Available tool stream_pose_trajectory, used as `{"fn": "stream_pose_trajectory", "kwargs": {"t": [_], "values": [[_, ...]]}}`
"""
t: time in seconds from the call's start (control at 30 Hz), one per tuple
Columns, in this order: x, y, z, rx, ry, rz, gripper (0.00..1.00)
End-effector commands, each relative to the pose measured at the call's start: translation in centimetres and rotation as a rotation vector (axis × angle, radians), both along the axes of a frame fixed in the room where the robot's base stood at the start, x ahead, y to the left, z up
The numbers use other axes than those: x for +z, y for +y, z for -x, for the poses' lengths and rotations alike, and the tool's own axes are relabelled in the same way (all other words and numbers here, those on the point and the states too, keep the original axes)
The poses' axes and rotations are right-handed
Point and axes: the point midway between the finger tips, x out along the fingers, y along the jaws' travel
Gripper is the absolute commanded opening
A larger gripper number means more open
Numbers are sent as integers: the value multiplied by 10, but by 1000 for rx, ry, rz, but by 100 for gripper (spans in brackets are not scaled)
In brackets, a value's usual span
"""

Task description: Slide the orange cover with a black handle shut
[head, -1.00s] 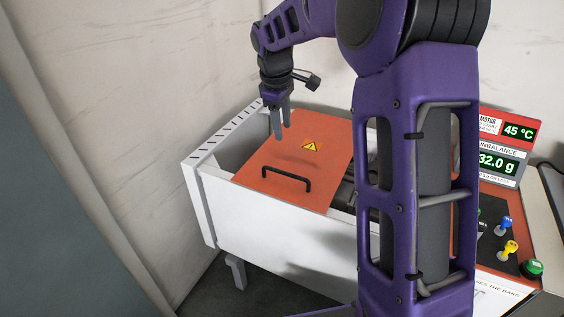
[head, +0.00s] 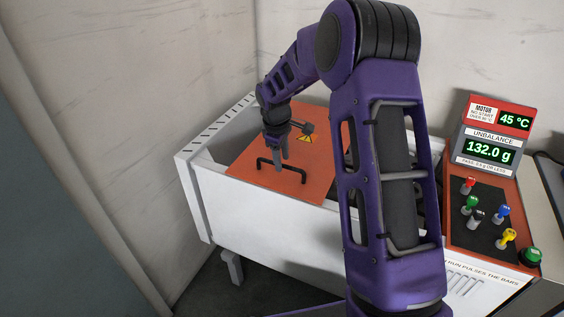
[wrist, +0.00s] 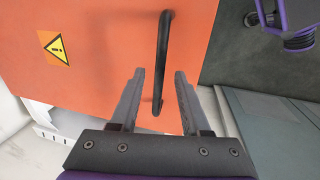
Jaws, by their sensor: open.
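The orange cover (head: 312,187) lies over part of the white machine's open top, toward its left end, with an uncovered stretch at its left. A yellow warning label (head: 304,138) is on it. Its black handle (head: 300,175) stands near the cover's front edge. My gripper (head: 282,167) is pointing down just above the cover at the handle. In the wrist view, the cover (wrist: 105,60) fills much of the picture and the handle (wrist: 163,60) runs up from between the two open fingers (wrist: 160,82). I cannot tell whether the fingers touch the handle.
The white machine housing (head: 240,212) surrounds the cover. At its right, a control panel (head: 483,225) carries several coloured knobs and a green button (head: 529,256). A display (head: 488,152) reads 132.0 g, with 45 °C above. Pale walls (head: 190,50) close in behind and at the left.

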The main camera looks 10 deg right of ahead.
Motion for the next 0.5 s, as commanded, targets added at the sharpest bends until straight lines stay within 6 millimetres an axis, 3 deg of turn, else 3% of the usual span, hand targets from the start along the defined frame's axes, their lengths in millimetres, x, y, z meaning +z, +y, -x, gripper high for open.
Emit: {"fn": "stream_pose_trajectory", "kwargs": {"t": [0.4,0.5], "values": [[-10,-1,-2,0,-1,1,47],[-10,-1,-2,0,-1,1,31]]}}
